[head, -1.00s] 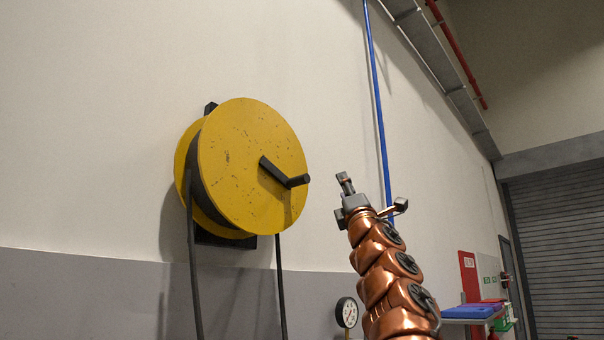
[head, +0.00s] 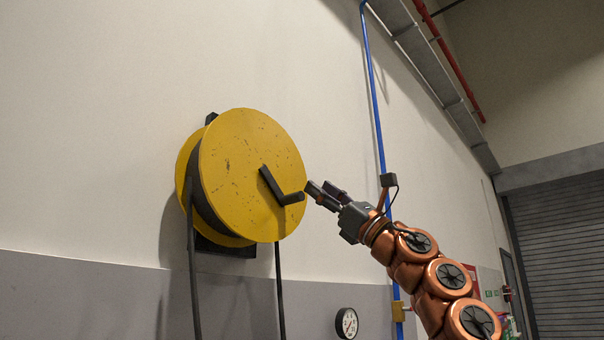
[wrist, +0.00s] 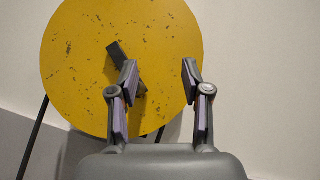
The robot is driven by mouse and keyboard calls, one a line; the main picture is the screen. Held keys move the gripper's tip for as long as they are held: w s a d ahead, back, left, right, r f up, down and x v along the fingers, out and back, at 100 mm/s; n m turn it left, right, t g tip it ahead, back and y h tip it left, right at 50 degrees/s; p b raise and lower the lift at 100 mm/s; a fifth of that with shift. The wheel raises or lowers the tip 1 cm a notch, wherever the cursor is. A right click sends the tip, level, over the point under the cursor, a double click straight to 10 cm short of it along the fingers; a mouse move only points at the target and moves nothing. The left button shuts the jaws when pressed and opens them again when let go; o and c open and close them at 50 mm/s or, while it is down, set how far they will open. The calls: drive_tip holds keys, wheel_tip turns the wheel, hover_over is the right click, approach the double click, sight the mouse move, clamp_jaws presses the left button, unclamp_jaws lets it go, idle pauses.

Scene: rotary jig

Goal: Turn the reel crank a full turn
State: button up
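The yellow reel (head: 235,165) is mounted on the wall, left of centre in the head view, and its disc fills much of the wrist view (wrist: 80,75). The black crank (head: 270,183) runs from near the disc's centre down to the right, with its handle (head: 292,198) sticking out. In the wrist view the crank (wrist: 115,50) shows partly, its lower part hidden behind the left finger. My gripper (head: 318,190) is just right of the handle, pointing at it. Its two fingers are spread apart in the wrist view (wrist: 160,68), with nothing held between them.
A black hose (head: 192,270) hangs from the reel on both sides. A round gauge (head: 346,322) sits low on the wall. A blue pipe (head: 376,100) runs up the wall behind my arm. The wall around the reel is otherwise clear.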

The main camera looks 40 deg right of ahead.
drive_tip(key=shift+p+x, duration=2.65)
drive_tip(key=shift+x, duration=0.9)
drive_tip(key=shift+w, duration=0.1)
drive_tip(key=shift+c, duration=0.2)
clamp_jaws()
drive_tip(key=shift+o, duration=0.2)
unclamp_jaws()
drive_tip(key=shift+d+f, duration=0.1)
drive_tip(key=shift+f, duration=0.1)
